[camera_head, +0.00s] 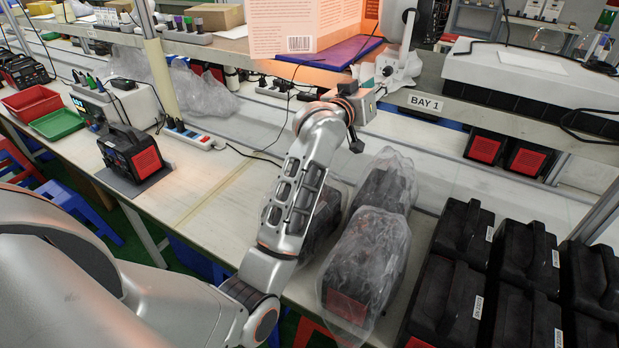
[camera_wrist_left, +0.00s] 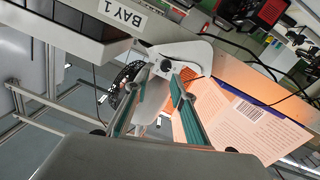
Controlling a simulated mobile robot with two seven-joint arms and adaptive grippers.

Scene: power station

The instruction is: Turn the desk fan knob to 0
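The white desk fan (camera_head: 401,66) stands on the shelf at the top centre, beside the BAY 1 label. Its dark round head is partly cut off by the top edge. In the left wrist view its white base (camera_wrist_left: 193,53) carries a small round knob (camera_wrist_left: 166,65). The number the knob points to is too small to read. My left gripper (camera_head: 378,93) is at the shelf's front edge, close to the fan base. In the left wrist view the left gripper (camera_wrist_left: 158,86) is open, with the knob between and beyond its fingertips. My right gripper is in neither view.
A white case (camera_head: 535,75) is on the shelf to the right. Plastic-wrapped black units (camera_head: 365,265) lie on the bench below my left arm.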

